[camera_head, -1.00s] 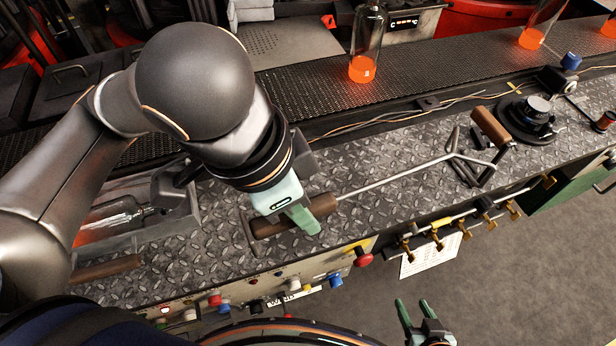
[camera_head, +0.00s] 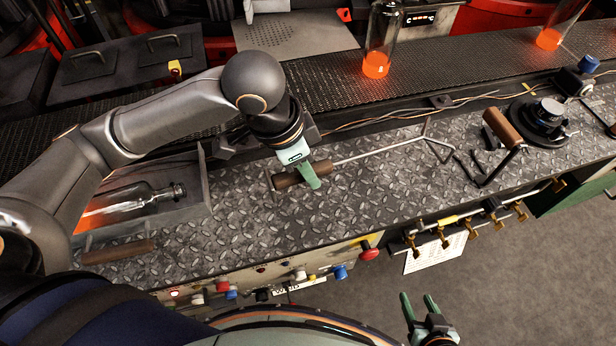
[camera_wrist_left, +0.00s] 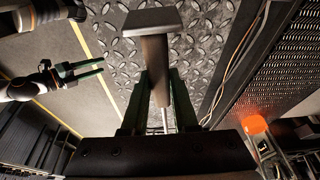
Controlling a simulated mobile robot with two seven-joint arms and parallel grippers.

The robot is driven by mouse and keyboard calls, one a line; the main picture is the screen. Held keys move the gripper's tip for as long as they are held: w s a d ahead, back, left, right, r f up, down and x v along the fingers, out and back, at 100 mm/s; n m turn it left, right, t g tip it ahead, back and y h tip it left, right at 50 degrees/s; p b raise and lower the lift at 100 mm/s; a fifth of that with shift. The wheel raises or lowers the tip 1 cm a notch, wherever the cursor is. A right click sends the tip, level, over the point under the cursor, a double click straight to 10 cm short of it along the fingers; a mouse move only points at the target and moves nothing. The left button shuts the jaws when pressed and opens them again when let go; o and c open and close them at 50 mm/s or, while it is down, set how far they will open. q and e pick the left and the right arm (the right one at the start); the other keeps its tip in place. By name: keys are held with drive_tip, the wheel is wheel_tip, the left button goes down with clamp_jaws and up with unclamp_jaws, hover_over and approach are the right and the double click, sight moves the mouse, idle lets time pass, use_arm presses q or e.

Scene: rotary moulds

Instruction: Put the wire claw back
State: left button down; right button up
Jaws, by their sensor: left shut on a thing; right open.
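The wire claw has a brown handle (camera_head: 288,180) and a long thin metal rod (camera_head: 380,147) that ends in a bent wire fork at the right. My left gripper (camera_head: 312,182) is shut on the handle, over the diamond-plate bench; I cannot tell whether the claw touches the plate. In the left wrist view the handle (camera_wrist_left: 155,60) sits between the green fingers. A dark metal rest (camera_head: 484,172) with a brown roller (camera_head: 502,129) stands right of the fork, which looks just clear of it. My right gripper (camera_head: 419,299) is open and empty, in front of the bench.
A tray (camera_head: 206,190) with a clear bottle (camera_head: 130,205) lies at the left, with another brown handle (camera_head: 118,251) near it. A conveyor (camera_head: 450,70) carries glowing bottles behind. Knobs and brass valves line the bench's front edge. A black round fixture (camera_head: 540,122) stands at the right.

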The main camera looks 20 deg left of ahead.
use_arm(q)
drive_tip(key=shift+s+f, duration=0.1)
drive_tip(key=shift+f, duration=1.3)
drive_tip(key=c, duration=0.7)
unclamp_jaws()
drive_tip(key=p+v, duration=0.2)
drive_tip(key=v, duration=1)
